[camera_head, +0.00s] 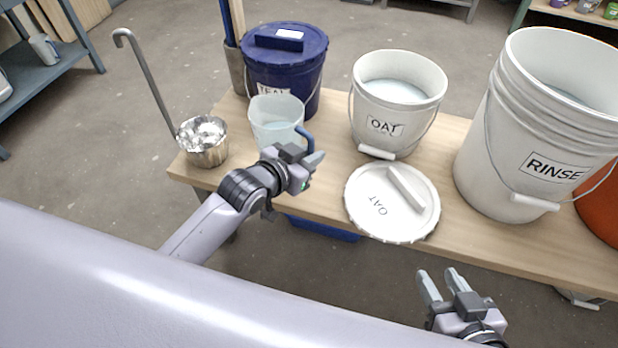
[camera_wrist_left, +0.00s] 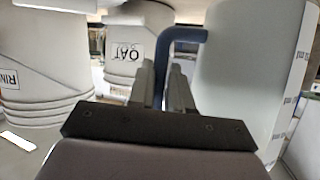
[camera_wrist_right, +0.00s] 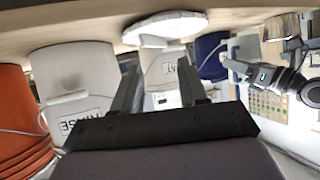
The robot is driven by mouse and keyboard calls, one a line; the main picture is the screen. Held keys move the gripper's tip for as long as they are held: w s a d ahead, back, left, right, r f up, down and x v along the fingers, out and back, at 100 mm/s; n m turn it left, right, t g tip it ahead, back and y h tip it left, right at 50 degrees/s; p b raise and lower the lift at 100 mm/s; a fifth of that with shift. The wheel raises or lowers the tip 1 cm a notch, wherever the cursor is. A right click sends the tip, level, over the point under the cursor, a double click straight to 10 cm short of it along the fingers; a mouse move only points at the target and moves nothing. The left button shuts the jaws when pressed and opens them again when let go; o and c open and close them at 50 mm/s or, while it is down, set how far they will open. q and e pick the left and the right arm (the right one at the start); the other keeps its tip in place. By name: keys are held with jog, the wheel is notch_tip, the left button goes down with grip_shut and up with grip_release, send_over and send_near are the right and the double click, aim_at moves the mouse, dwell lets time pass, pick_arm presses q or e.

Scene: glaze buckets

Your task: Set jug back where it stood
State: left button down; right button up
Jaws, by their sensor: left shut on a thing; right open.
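The jug (camera_head: 276,121) is a translucent pale vessel with a blue handle (camera_head: 305,138). It stands upright at the table's left part, in front of the blue TEAL bucket; I cannot tell whether its base touches the table. My left gripper (camera_head: 310,160) is shut on the blue handle. In the left wrist view the handle (camera_wrist_left: 183,36) runs down between the fingers, with the jug's wall (camera_wrist_left: 250,75) to the right. My right gripper (camera_head: 442,287) is open and empty, in front of the table's edge. In the right wrist view its fingers (camera_wrist_right: 160,85) are apart with nothing between them.
The metal ladle (camera_head: 203,141) stands left of the jug. The TEAL bucket (camera_head: 286,70) is behind it. The open OAT bucket (camera_head: 395,115), its lid (camera_head: 391,203) and the RINSE bucket (camera_head: 540,120) stand to the right. Bare table (camera_head: 325,185) shows between jug and lid.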

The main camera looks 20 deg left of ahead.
pick_arm(q)
jog(key=shift+f, duration=0.85)
notch_tip(320, 180, down, 4)
jog(key=shift+r+b, duration=0.1)
jog(key=shift+b, duration=1)
jog(key=shift+r, duration=0.1)
pick_arm(e)
jog(key=shift+w+a+f+m+y, duration=0.15)
jog(key=shift+w+a+y, duration=0.15)
jog(key=shift+a, duration=0.25)
jog(key=shift+w+a+r+m+y, duration=0.1)
jog(key=shift+w+a+m+y, duration=0.15)
jog(key=shift+a, duration=0.25)
pick_arm(q)
jog(key=c, duration=1.1)
grip_release()
jog(key=shift+f, duration=0.25)
jog(key=shift+o, duration=0.2)
pick_arm(e)
jog(key=shift+s+f, duration=0.15)
jog(key=shift+d, duration=0.1)
